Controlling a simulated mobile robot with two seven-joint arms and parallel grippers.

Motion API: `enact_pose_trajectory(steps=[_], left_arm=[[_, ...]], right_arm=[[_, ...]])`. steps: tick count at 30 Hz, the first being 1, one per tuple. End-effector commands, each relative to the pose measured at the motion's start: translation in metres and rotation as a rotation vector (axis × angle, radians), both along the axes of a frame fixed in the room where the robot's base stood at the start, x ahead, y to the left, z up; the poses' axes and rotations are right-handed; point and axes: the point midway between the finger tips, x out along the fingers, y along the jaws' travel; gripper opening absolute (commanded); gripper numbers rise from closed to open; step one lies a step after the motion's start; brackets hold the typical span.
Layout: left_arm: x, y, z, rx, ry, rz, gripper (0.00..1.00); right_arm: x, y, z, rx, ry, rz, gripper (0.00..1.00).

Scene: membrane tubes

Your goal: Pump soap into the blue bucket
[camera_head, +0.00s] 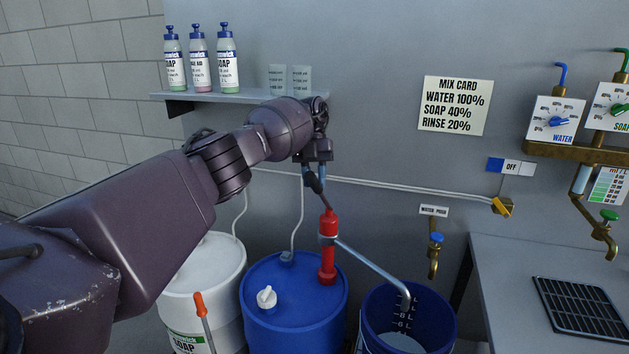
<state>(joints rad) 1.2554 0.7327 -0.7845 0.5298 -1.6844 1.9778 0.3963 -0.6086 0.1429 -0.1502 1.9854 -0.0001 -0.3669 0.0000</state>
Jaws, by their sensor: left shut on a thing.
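The blue bucket (444,335) stands at the bottom centre, with level marks inside and a pale patch low in it that may be liquid. A red pump (327,255) stands upright on the blue drum (300,325). Its grey spout (375,268) slopes down to the right, and its end is over the bucket. My left gripper (315,183) is above the pump, pointing down, and shut on the pump's dark handle. Its fingertips are partly hard to make out. A white drum (215,265) labelled SOAP stands left of the blue drum. My right gripper is not in view.
A shelf (240,97) with several soap bottles is on the wall behind my arm. A mix card (454,105), a water tap (434,255) and dials are to the right. A table (500,285) with a black grate (580,308) is at the right. An orange-handled rod (200,303) stands before the white drum.

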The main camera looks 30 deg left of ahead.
Motion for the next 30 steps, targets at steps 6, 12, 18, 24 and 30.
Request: enact_pose_trajectory(steps=[6,12,18,24,30], left_arm=[[0.0008,0.0006,0.0026,0.0,0.0,0.002,0.0],[0.0008,0.0006,0.0023,0.0,0.0,0.002,0.0],[0.0005,0.0004,0.0018,0.0,0.001,0.001,0.5],[0.0003,0.0001,0.0011,-0.001,0.003,0.0,0.53],[-0.0001,0.0001,0.0055,-0.001,0.003,0.0,0.53]], right_arm=[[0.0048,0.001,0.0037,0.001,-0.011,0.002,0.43],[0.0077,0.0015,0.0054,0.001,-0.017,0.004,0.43],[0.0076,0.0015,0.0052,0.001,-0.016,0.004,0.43],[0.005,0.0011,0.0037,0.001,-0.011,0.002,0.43],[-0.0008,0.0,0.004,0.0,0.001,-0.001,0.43]])
